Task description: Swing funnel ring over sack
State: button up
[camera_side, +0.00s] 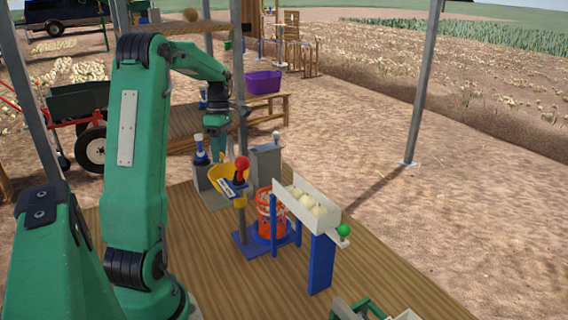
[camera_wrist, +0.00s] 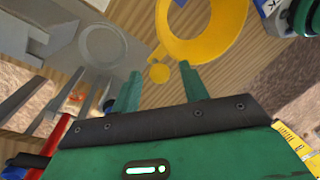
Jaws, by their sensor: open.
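The yellow funnel ring (camera_side: 218,174) is on a post with a red knob (camera_side: 242,163) beside it in the side view. It is left of the orange mesh sack (camera_side: 270,222), which stands in a blue frame. My gripper (camera_side: 215,158) is just above and behind the ring in the side view, pointing down. In the wrist view the fingers of my gripper (camera_wrist: 160,72) are apart and empty.
A white trough (camera_side: 325,222) with several pale onions stands right of the sack, with a green knob (camera_side: 344,230) at its end. Grey blocks (camera_side: 266,165) with levers stand behind the ring. The wooden deck (camera_side: 200,265) in front is mostly clear.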

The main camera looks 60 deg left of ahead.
grip_shut()
jog(key=shift+w, duration=0.2)
jog(key=w+d+m, duration=0.5)
jog(key=w+m, duration=0.2)
jog(key=w, duration=0.3)
jog(key=shift+m, duration=0.3)
grip_release()
jog(key=shift+a, duration=0.1)
jog(key=shift+r, duration=0.1)
